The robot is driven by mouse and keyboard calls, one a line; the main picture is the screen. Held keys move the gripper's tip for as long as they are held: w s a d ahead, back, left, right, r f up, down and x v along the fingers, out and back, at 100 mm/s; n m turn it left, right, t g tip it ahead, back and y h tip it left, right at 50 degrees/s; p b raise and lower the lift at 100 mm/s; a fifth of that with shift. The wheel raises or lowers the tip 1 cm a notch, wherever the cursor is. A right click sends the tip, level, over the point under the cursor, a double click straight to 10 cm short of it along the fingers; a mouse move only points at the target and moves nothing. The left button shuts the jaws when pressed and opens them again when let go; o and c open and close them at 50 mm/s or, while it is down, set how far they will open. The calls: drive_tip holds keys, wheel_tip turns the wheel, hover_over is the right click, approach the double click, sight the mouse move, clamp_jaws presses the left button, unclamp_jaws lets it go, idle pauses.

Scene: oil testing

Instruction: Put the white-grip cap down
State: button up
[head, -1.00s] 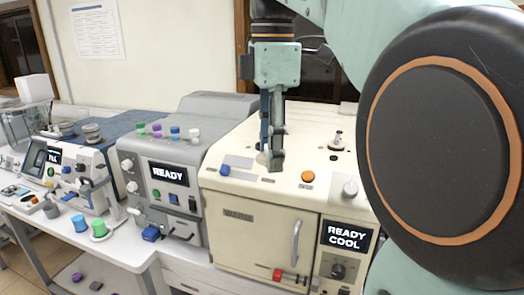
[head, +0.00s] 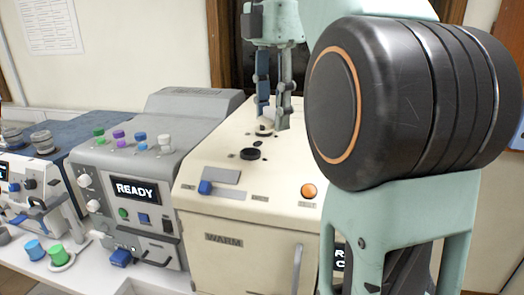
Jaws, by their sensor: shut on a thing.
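The white-grip cap (head: 264,129) shows as a small pale knob with a dark rim below it, between the fingertips of my gripper (head: 270,118). My gripper points down and is shut on it, over the back part of the cream machine's top (head: 225,155). The fingers partly hide the cap. I cannot tell whether its base touches the top. A black round ring (head: 251,154) sits on the same top, in front of the cap and apart from it.
The cream machine's top carries an orange button (head: 309,191) and a blue knob (head: 205,187). A grey machine (head: 150,165) with several coloured pegs stands to the left. Green (head: 57,255) and blue (head: 35,250) caps lie on the bench. My arm blocks the right side.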

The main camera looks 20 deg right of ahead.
hover_over(292, 161)
drive_tip(key=f, duration=0.6)
drive_tip(key=shift+s+a, duration=0.15)
drive_tip(key=shift+a, duration=0.1)
drive_tip(key=f, duration=0.3)
drive_tip(key=shift+d, duration=0.25)
drive_tip(key=shift+f, duration=0.4)
drive_tip(key=shift+f+b, duration=0.2)
drive_tip(key=shift+b, duration=0.15)
drive_tip(key=o, duration=0.8)
drive_tip(key=shift+o, duration=0.2)
